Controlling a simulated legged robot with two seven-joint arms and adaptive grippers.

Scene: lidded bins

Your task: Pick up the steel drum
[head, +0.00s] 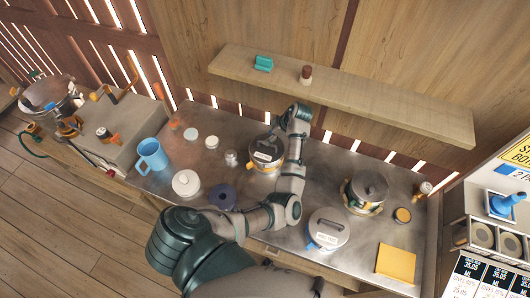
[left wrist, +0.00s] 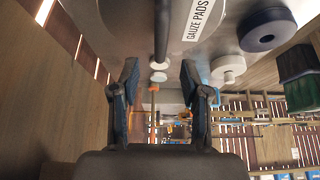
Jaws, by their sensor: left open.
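A round lidded steel drum (head: 265,152) stands towards the back of the metal counter, with a white label on its lid. In the left wrist view, a grey lid (left wrist: 130,18) labelled "GAUZE PADS" fills the top, with a dark bar across it; it looks like this drum. My left gripper (head: 281,128) is beside the drum at its upper right. In the left wrist view, its two fingers (left wrist: 159,68) are spread with nothing clamped between them. Whether they touch the lid I cannot tell. My right gripper is out of view.
A second labelled lidded bin (head: 328,230) and a steel pot (head: 370,186) stand to the right. A blue jug (head: 152,154), a white lidded pot (head: 186,183) and a dark blue ring (head: 222,196) are to the left. A wooden shelf (head: 400,112) runs above the counter.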

